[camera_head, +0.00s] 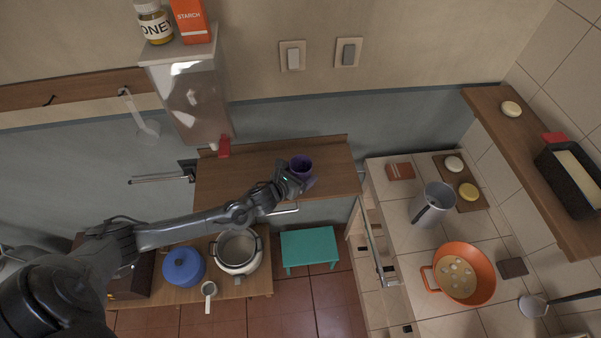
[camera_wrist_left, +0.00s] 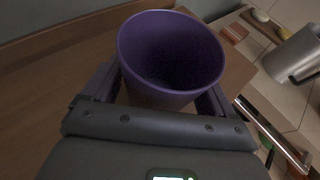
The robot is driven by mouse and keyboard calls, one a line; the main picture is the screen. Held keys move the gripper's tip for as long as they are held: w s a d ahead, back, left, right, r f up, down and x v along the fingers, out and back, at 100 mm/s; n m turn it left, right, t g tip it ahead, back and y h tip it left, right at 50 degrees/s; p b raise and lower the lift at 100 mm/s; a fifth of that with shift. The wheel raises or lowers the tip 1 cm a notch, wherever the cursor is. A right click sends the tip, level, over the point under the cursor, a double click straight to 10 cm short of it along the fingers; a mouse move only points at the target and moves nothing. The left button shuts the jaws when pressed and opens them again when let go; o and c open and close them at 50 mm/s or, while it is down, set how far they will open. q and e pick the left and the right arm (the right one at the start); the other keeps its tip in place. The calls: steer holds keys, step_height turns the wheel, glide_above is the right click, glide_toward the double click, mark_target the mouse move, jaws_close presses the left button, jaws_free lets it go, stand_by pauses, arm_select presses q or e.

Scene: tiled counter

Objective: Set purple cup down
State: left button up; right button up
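The purple cup (camera_head: 301,167) is upright over the right part of the wooden counter (camera_head: 232,178) in the head view. It fills the middle of the left wrist view (camera_wrist_left: 170,55), open side up, with an empty dark inside. My left gripper (camera_head: 298,177) has its fingers on both sides of the cup and appears shut on it; the fingers also show in the left wrist view (camera_wrist_left: 155,100). Whether the cup's base touches the wood cannot be told. My right gripper is not in view.
A dispenser with a red tap (camera_head: 224,147) hangs at the counter's left. A teal stool (camera_head: 309,248) stands below. The tiled counter on the right holds a metal pitcher (camera_head: 432,203) and an orange pot (camera_head: 464,272). The wood left of the cup is clear.

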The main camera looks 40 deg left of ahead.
arm_select(q)
steer(key=shift+o, duration=0.7)
